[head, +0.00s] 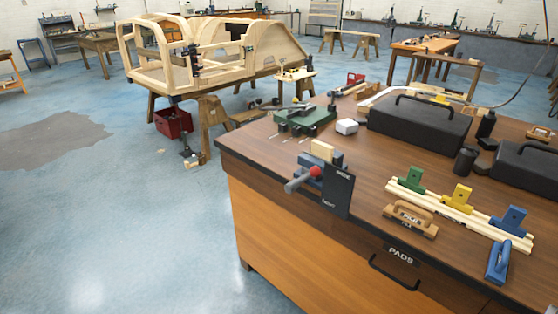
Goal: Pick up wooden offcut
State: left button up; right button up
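A small pale wooden block (322,150), which looks like the offcut, stands upright at the front left part of the workbench (372,165). It sits at the jaws of a blue vise (331,159) with a red knob and grey handle. I cannot tell whether the jaws grip it. Its lower part is hidden by the vise and the dark plate (338,190) hanging at the bench edge. Neither of my grippers is in view.
A green tool base (305,121), a white box (347,127) and black cases (420,124) stand behind the block. A rack of coloured clamps (457,206) and sanding pads (410,217) lie to the right. A wooden bodyframe (205,50) stands at the back left. Blue floor lies clear at left.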

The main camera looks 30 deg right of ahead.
aim_at(323, 151)
jog(key=z, duration=1.05)
